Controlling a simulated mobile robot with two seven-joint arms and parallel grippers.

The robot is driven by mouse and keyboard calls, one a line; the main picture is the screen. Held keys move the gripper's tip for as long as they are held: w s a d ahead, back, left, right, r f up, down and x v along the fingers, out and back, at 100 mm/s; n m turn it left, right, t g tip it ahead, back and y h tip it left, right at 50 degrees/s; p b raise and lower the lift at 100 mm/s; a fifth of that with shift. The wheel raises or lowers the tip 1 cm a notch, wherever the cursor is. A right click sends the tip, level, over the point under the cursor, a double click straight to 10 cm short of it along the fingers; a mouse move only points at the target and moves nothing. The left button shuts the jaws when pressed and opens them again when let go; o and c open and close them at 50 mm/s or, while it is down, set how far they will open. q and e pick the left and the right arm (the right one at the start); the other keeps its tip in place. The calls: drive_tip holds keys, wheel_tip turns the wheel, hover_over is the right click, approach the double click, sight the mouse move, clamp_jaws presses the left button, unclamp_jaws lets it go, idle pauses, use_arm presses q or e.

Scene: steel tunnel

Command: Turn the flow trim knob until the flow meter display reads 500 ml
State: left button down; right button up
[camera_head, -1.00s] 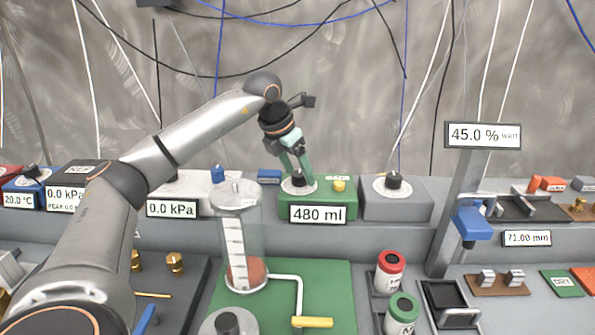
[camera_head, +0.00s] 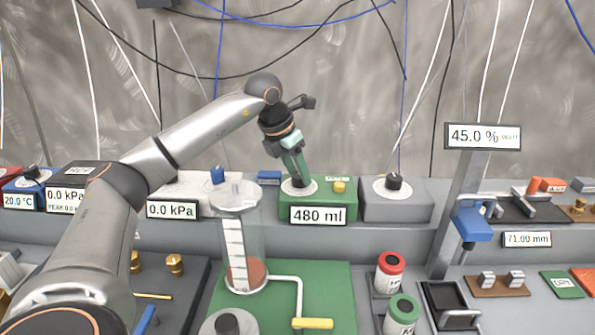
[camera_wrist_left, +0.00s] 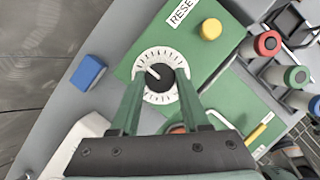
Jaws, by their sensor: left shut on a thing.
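The flow meter is a green box whose front display (camera_head: 317,215) reads 480 ml. On its top is the black flow trim knob (camera_wrist_left: 160,78) with a white pointer line, set in a white dial with tick marks. My left gripper (camera_head: 298,180) reaches down onto the knob from above. In the left wrist view its two green fingers (camera_wrist_left: 157,84) are shut on the knob, one on each side. My right gripper is not in view.
A yellow button (camera_head: 340,187) sits beside the dial, with a RESET label (camera_wrist_left: 182,12) near it. A blue block (camera_head: 269,177) is to the left. A grey box with a black knob (camera_head: 393,181) stands to the right. A clear cylinder (camera_head: 240,240) stands in front.

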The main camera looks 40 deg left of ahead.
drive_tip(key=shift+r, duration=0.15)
use_arm(q)
drive_tip(key=shift+r+m+h+p, duration=0.15)
drive_tip(key=shift+m+h+p, duration=0.15)
drive_tip(key=shift+m+p, duration=1.1)
drive_tip(key=shift+p, duration=0.25)
drive_tip(key=shift+a+r+m+g+h+p, duration=0.1)
drive_tip(key=shift+m+g+h+p, duration=0.35)
drive_tip(key=shift+m+p, duration=0.5)
drive_tip(key=shift+w+m+h+p, duration=0.1)
drive_tip(key=shift+m+h+p, duration=0.2)
drive_tip(key=shift+p, duration=0.2)
drive_tip(key=m+h+p, duration=0.1)
drive_tip(key=m+p, duration=0.2)
drive_tip(key=shift+w+m+g, duration=0.1)
drive_tip(key=shift+m+g, duration=0.15)
drive_tip(key=shift+g, duration=0.1)
drive_tip(key=shift+a+f+m+g+h+p, duration=0.1)
drive_tip(key=shift+m+g+h+p, duration=0.25)
drive_tip(key=shift+m, duration=0.4)
drive_tip(key=shift+f+m+g+p, duration=0.15)
drive_tip(key=shift+m+p, duration=0.3)
drive_tip(key=shift+m, duration=0.3)
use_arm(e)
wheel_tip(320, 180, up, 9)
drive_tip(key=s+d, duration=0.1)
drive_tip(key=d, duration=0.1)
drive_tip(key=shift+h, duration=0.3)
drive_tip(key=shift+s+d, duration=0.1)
